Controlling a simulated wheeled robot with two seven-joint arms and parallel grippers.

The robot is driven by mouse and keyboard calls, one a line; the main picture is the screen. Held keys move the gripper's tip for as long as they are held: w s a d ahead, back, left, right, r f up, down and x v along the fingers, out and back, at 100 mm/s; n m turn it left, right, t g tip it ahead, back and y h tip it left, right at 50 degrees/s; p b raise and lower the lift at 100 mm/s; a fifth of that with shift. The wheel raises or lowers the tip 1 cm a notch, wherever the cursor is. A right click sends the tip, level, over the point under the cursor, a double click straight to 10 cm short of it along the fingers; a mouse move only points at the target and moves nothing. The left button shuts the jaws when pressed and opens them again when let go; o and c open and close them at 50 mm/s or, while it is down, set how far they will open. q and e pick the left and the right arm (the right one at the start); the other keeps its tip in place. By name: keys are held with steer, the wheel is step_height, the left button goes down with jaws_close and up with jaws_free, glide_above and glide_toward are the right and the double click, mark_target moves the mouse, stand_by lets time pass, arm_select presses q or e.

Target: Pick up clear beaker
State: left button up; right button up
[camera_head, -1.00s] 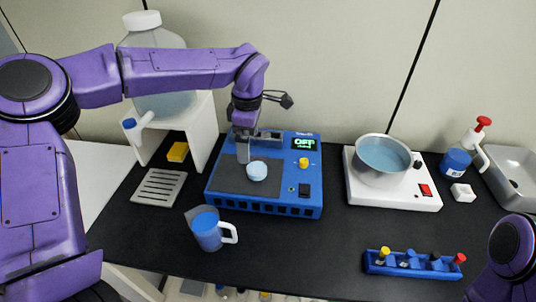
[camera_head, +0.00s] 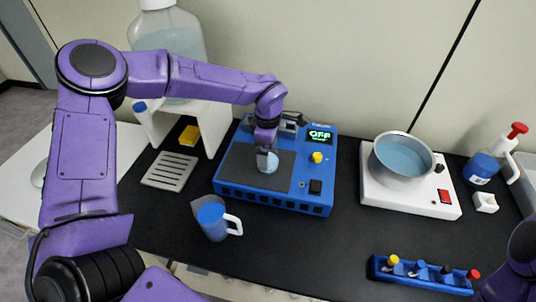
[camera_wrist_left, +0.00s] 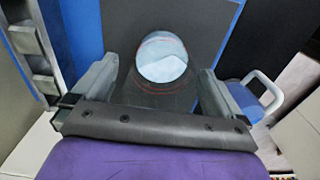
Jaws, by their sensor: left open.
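The clear beaker (camera_head: 271,164) stands on the dark plate of the blue device and holds something pale blue-white. In the left wrist view the beaker (camera_wrist_left: 162,58) shows its round open rim, with a red line around it. My left gripper (camera_head: 266,153) is right at the beaker and partly covers it in the head view. In the wrist view the left gripper (camera_wrist_left: 157,78) is open, with one finger on each side of the beaker; I cannot tell whether either finger touches it. My right gripper is out of view.
The blue device (camera_head: 250,197) has a lit display. A pitcher (camera_head: 212,222) with blue contents stands in front. A metal pot (camera_head: 402,160) sits on a white hot plate (camera_head: 435,206) to the right. A blue rack (camera_head: 424,277) is at front right. A white stand (camera_head: 212,118) is behind left.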

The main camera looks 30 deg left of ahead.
arm_select(q)
steer(key=shift+s+r, duration=0.1)
steer(key=shift+s, duration=0.1)
steer(key=shift+c, duration=0.3)
steer(key=shift+w, duration=0.1)
steer(key=c, duration=1)
steer(key=shift+c, duration=0.7)
steer(key=shift+r, duration=0.1)
